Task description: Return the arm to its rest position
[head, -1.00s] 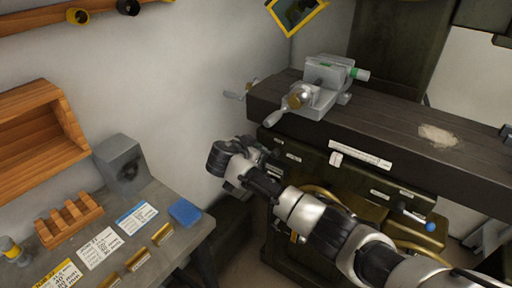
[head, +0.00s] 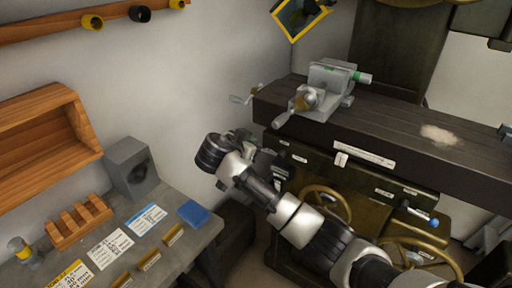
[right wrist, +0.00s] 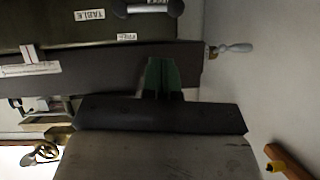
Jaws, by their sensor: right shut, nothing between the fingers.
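My right arm comes in from the lower right of the head view. Its wrist is in front of the milling machine, left of and below the vise (head: 322,98). My right gripper (head: 268,165) is partly hidden behind the wrist there. In the right wrist view the gripper (right wrist: 161,76) shows green finger pads close together, shut with nothing between them. It is apart from the machine table (head: 395,150). My left gripper is not in view.
A grey bench (head: 205,232) at the lower left holds a blue block (head: 194,213), a wooden rack (head: 80,222), a grey box (head: 131,168) and several cards. Brass handwheels (head: 325,200) lie close behind my forearm.

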